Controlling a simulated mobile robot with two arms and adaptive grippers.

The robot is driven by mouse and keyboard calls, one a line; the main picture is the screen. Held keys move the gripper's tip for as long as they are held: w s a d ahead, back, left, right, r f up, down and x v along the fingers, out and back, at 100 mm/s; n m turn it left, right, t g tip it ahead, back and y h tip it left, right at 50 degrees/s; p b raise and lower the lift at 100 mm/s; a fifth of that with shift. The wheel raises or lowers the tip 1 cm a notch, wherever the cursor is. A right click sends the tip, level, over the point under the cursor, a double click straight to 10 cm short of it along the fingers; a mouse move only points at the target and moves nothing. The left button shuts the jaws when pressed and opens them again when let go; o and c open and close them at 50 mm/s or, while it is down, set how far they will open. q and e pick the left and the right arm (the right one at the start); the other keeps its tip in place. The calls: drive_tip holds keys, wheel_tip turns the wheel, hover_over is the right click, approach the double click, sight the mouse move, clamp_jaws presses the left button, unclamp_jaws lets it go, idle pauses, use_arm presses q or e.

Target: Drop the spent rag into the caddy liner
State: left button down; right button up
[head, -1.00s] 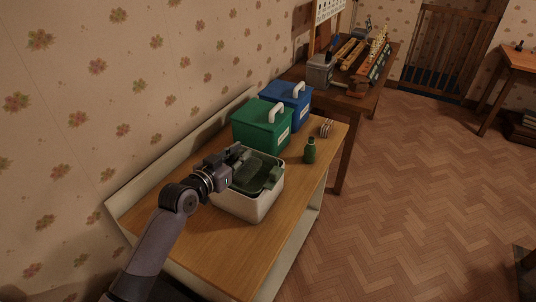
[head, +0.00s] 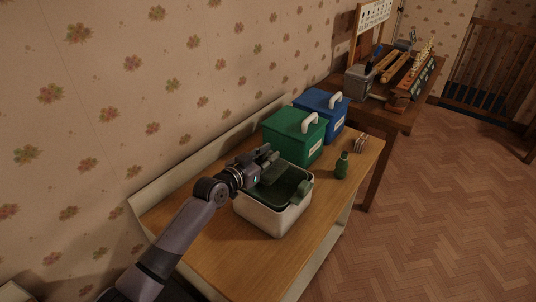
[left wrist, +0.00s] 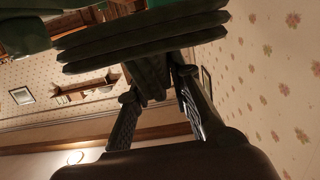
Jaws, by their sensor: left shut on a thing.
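The caddy (head: 268,219) is a cream open-topped box on the wooden bench, with a dark green liner (head: 301,194) inside and folded over its rim. My left gripper (head: 266,157) is over the caddy's back left side. In the left wrist view its two fingers (left wrist: 158,100) are shut on a dark, folded, layered thing (left wrist: 140,40), which looks like the rag. In the head view the rag is hard to tell from the liner, and I cannot tell whether they touch. My right gripper is not in view.
A green lidded bin (head: 291,139) and a blue lidded bin (head: 330,109) stand behind the caddy. A green bottle (head: 341,167) and a small striped item (head: 361,144) are to the right. The front of the bench (head: 220,251) is clear. A cluttered darker table (head: 392,116) stands beyond.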

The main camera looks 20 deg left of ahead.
use_arm(q)
drive_tip(key=shift+f, duration=0.2)
drive_tip(key=c, duration=1.9)
unclamp_jaws()
drive_tip(key=o, duration=0.5)
drive_tip(key=shift+o, duration=0.2)
drive_tip(key=shift+s, duration=0.1)
drive_tip(key=v, duration=1.2)
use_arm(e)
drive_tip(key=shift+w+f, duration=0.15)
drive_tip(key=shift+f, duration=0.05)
